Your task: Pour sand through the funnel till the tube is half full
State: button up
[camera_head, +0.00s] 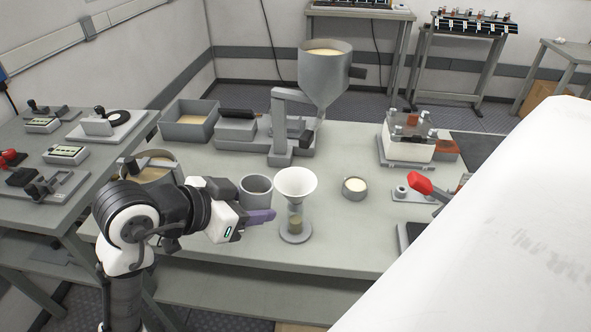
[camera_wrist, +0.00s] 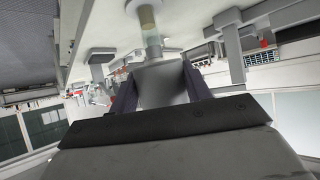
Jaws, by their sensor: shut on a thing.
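A white funnel (camera_head: 296,183) sits upright on top of a clear tube (camera_head: 295,212) on a round grey base. Tan sand (camera_head: 296,226) shows in the tube's lower part; its exact level is hard to read. The tube also shows, upside down, at the top of the wrist view (camera_wrist: 150,38). My gripper (camera_head: 262,217) is left of the tube, its dark fingers shut on a grey cup (camera_head: 256,187). The cup looks about upright, left of the funnel and apart from it. In the wrist view the grey cup (camera_wrist: 165,86) is between the fingers. I cannot tell whether it holds sand.
A hopper of sand (camera_head: 325,75) stands behind on the table. A small round dish of pale material (camera_head: 354,188) is right of the funnel. A sand tray (camera_head: 190,121) is back left, and a round sand container (camera_head: 150,167) is behind my arm. A red-handled device (camera_head: 421,184) is right.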

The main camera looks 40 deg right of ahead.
jog(key=shift+w+a+f+h, duration=0.1)
jog(key=shift+a+f+h, duration=0.35)
jog(key=shift+h, duration=0.55)
jog(key=shift+a, duration=0.15)
